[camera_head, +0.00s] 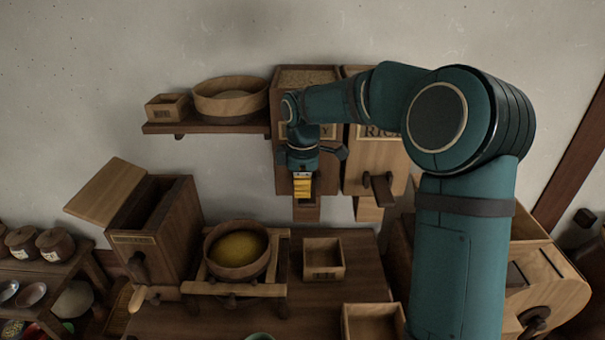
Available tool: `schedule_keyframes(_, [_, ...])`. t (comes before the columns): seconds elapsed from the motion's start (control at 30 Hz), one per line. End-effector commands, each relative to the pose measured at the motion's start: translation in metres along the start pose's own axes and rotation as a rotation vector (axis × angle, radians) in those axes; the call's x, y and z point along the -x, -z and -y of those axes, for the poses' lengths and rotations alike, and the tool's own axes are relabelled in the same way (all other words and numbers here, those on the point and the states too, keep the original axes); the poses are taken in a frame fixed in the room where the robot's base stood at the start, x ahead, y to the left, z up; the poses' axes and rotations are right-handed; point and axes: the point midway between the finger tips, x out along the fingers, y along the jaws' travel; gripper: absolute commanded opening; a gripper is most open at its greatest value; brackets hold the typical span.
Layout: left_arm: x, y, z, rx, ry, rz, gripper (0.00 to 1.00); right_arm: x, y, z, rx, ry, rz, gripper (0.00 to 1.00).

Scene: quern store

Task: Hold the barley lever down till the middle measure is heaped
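The barley bin (283,180) hangs on the wall, its label mostly covered so only a final "Y" shows. My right gripper (303,188) is in front of the lower part of this bin, with a yellow patch at its end. It hides the barley lever, so I cannot tell whether they touch. Its fingers do not show clearly enough to tell open from shut. A square wooden measure (324,274) stands on the bench below the bin and looks empty. Another box (373,310) stands nearer, cut off by the frame. Which is the middle measure is unclear. My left gripper is not in view.
The rice bin (372,155) with its own lever (378,187) adjoins on the right. A shelf (205,127) holds a bowl (230,103) and a small box (166,112). On the bench, a bowl of yellow grain (236,247) sits in a wooden frame, beside a lidded chest (150,235).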

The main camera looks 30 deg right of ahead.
Motion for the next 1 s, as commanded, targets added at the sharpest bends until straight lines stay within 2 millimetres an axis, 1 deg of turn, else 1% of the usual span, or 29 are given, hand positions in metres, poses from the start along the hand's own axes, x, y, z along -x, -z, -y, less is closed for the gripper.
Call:
schedule_keyframes(0.03, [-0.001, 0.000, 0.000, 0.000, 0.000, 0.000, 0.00, -0.005, 0.000, 0.000, 0.000, 0.001, 0.001, 0.00])
schedule_keyframes(0.13, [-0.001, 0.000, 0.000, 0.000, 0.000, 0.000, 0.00, -0.009, 0.000, 0.000, 0.000, 0.001, 0.000, 0.00])
schedule_keyframes(0.47, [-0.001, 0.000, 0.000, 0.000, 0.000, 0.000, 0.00, -0.010, 0.000, 0.000, 0.000, 0.000, 0.000, 0.00])
schedule_keyframes(0.57, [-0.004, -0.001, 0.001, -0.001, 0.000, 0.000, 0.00, -0.011, 0.000, 0.000, 0.001, -0.008, 0.000, 0.00])
schedule_keyframes(0.67, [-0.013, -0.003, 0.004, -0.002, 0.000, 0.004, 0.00, -0.016, 0.001, 0.002, 0.002, -0.042, 0.000, 0.00])
schedule_keyframes(0.77, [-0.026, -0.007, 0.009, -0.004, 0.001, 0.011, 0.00, -0.022, 0.000, 0.003, 0.002, -0.097, 0.000, 0.00])
schedule_keyframes(1.0, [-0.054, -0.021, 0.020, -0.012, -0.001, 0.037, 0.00, -0.034, 0.000, 0.005, 0.003, -0.235, 0.000, 0.00])
